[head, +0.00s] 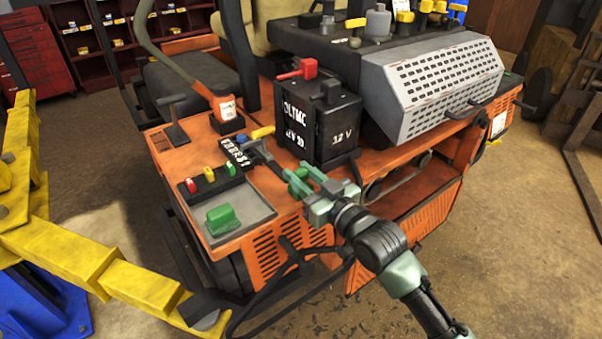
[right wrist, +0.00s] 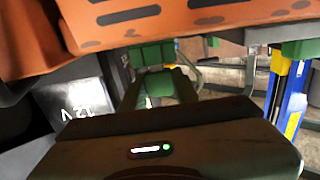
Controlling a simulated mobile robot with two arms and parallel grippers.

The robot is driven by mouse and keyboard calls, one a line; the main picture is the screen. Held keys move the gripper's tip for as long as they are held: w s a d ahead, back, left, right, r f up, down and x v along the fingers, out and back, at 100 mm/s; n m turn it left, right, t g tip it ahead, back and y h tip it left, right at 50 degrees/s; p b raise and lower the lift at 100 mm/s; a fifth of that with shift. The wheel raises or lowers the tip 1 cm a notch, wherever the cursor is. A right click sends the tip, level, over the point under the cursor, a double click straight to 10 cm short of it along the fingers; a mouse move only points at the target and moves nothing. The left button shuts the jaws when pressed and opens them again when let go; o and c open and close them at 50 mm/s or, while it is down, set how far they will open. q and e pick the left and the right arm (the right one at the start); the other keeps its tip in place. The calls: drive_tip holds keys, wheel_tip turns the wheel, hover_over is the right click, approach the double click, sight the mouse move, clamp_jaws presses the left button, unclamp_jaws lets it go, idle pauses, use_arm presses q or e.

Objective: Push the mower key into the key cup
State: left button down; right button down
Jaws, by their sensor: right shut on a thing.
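My right gripper (head: 293,181) reaches in from the lower right in the head view, its green fingers over the front edge of the orange mower body (head: 300,210). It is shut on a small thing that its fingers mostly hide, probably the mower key. A dark bar (head: 264,156) shows just beyond the fingertips, beside the labelled black strip (head: 236,152); I cannot tell whether it is the key or part of the console. I cannot make out the key cup for certain. In the right wrist view, a green finger (right wrist: 152,84) shows, but no key is clear. My left gripper is not in view.
The black 12 V battery (head: 322,135) stands close behind the gripper. A switch panel (head: 210,184) with red, yellow and green switches and a grey plate (head: 252,207) with a green block (head: 222,219) lie left. A yellow lift arm (head: 75,262) crosses the lower left.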

drive_tip(key=shift+f, duration=0.5)
drive_tip(key=c, duration=1)
unclamp_jaws()
drive_tip(key=shift+o, duration=0.2)
drive_tip(key=shift+b, duration=0.3)
drive_tip(key=b+v, duration=0.1)
drive_tip(key=v, duration=0.6)
drive_tip(key=shift+s+d+b, duration=0.25)
drive_tip(key=shift+s+b, duration=0.05)
drive_tip(key=shift+b, duration=0.1)
